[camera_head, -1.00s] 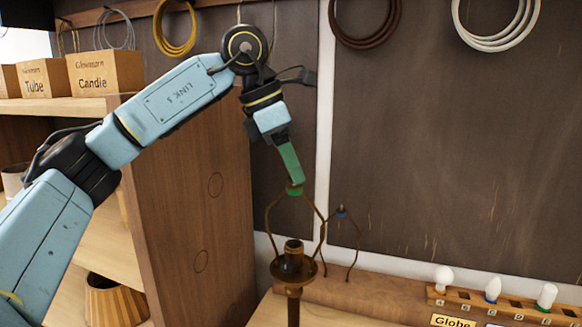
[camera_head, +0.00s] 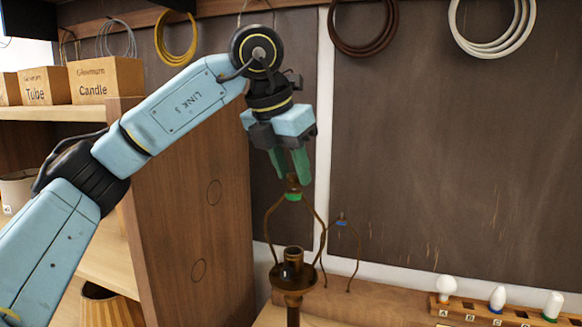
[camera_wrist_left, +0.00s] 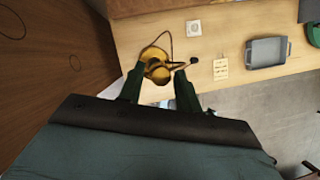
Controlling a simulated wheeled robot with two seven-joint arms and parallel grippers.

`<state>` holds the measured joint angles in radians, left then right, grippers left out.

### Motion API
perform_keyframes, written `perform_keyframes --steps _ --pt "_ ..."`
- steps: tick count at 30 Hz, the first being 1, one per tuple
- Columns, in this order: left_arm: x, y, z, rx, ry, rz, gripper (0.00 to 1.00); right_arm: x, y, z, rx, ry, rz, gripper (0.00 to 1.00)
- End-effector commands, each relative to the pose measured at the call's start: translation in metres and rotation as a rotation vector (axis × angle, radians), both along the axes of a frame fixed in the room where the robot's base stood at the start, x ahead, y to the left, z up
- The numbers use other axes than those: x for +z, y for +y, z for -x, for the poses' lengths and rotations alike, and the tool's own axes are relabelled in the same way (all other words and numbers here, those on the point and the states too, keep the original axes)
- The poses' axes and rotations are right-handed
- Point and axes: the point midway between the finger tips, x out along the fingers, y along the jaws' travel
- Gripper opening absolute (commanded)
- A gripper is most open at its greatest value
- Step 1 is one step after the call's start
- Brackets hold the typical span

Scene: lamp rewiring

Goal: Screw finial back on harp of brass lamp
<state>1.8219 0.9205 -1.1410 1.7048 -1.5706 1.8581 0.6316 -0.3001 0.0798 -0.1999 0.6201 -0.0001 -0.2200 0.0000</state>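The brass lamp's socket and cup (camera_head: 293,268) stand upright at the lower middle of the head view, with the wire harp (camera_head: 268,220) rising around the socket. A green ring (camera_head: 293,197) marks the harp's top. A small brown finial (camera_head: 293,182) sits upright just above the ring; whether it is fully seated I cannot tell. My left gripper (camera_head: 289,176) points down over it, its two green fingers apart. The lamp (camera_wrist_left: 155,66) also shows between the spread fingertips (camera_wrist_left: 158,72) in the left wrist view. My right gripper is not in view.
A second harp with a blue top (camera_head: 341,222) stands close behind at the right. A bulb rack (camera_head: 470,308) is at the lower right. Wooden shelves (camera_head: 180,200) stand at the left, and cable coils (camera_head: 363,25) hang above. A grey tray (camera_wrist_left: 268,52) lies on the bench.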

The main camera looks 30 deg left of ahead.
Motion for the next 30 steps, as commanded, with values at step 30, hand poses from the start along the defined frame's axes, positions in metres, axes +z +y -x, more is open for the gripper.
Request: perform_keyframes --steps 30 --pt "0.000 0.004 -0.002 -0.678 0.004 0.002 0.00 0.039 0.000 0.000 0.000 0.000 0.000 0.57"
